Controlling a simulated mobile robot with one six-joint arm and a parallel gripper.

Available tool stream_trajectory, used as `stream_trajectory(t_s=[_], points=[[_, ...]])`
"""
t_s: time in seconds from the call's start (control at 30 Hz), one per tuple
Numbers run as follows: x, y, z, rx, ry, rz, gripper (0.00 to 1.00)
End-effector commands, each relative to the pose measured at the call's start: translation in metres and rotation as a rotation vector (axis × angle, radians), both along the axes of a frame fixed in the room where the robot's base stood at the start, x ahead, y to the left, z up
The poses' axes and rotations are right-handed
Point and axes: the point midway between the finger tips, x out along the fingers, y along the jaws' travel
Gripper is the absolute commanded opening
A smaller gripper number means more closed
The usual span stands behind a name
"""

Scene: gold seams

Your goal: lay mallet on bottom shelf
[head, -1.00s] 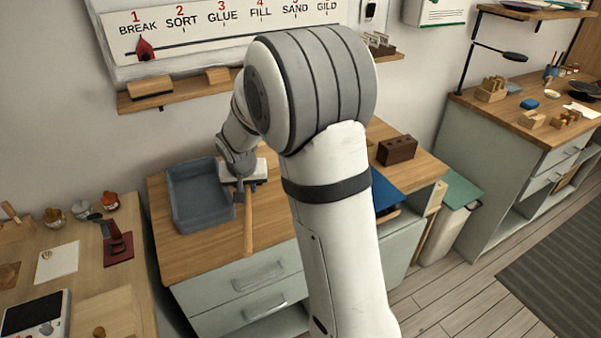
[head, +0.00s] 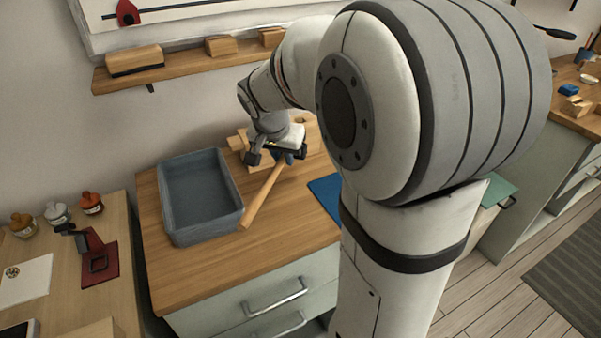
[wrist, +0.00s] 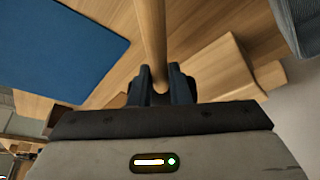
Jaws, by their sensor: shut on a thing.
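The mallet shows its wooden handle (head: 262,196) in the head view, slanting down and left from my gripper (head: 278,156). In the wrist view the handle (wrist: 151,38) runs up the picture from between the two dark fingers of my gripper (wrist: 160,86). My gripper is shut on the mallet. The mallet's head is not clearly visible. My gripper is over the wooden counter (head: 270,245), right of the grey tray. The bottom shelf cannot be made out in these frames.
The grey-blue tray (head: 200,200) stands left of the mallet. A blue mat (head: 325,192) lies to the right, partly behind my arm. Wooden blocks (wrist: 208,72) lie close beside the gripper. Drawers (head: 265,300) are under the counter. A wall shelf (head: 180,67) is above.

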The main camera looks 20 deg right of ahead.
Motion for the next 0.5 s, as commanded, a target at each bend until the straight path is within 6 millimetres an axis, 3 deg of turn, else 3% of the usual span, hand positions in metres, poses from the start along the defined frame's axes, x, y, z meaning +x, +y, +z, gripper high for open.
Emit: stream_trajectory(t_s=[0.5], points=[[0.000,-0.003,-0.071,0.000,0.001,-0.007,0.00]])
